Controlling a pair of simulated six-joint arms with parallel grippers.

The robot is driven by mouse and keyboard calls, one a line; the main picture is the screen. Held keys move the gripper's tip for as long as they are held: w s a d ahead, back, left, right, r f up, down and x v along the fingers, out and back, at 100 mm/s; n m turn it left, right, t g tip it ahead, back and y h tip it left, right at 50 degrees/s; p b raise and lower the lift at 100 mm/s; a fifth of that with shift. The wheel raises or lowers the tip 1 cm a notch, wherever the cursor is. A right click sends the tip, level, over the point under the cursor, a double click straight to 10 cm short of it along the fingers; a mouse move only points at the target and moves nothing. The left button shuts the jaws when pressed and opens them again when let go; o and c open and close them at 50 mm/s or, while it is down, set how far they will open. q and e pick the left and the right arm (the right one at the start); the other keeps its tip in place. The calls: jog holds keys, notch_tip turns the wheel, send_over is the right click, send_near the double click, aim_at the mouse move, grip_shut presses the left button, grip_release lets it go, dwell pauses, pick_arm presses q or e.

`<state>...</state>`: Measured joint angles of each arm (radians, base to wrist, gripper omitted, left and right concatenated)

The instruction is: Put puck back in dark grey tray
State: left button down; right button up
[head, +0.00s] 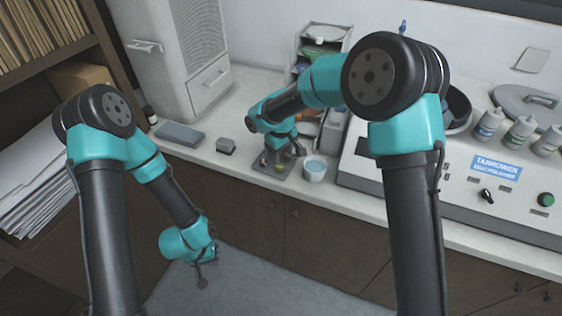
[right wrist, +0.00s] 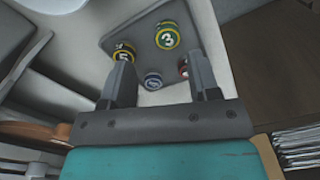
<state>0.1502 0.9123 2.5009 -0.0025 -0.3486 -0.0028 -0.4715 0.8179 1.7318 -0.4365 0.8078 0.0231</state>
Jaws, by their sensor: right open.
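The dark grey tray (head: 269,170) lies on the white counter, and it also shows in the right wrist view (right wrist: 142,36). A green-and-yellow puck marked 3 (right wrist: 167,36) stands on it. A yellow-and-black puck marked 5 (right wrist: 124,52) is partly hidden by one finger. A blue-and-white puck (right wrist: 153,79) shows between the fingers near the tray's edge; I cannot tell whether it is on the tray. A red puck (right wrist: 183,68) is mostly hidden by the other finger. My right gripper (right wrist: 161,67) is open above the tray, empty. My left gripper (head: 203,281) hangs in front of the counter, far from the tray; its jaws are unclear.
A white cup (head: 315,170) stands just right of the tray. The polisher (head: 480,185) with several bottles fills the counter's right side. A small grey block (head: 226,146) and a flat grey slab (head: 180,134) lie to the left. A shelf rack (head: 318,50) stands behind.

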aim_at(281, 165)
notch_tip(281, 165, up, 7)
jog(key=shift+r, duration=0.15)
dwell(1.6)
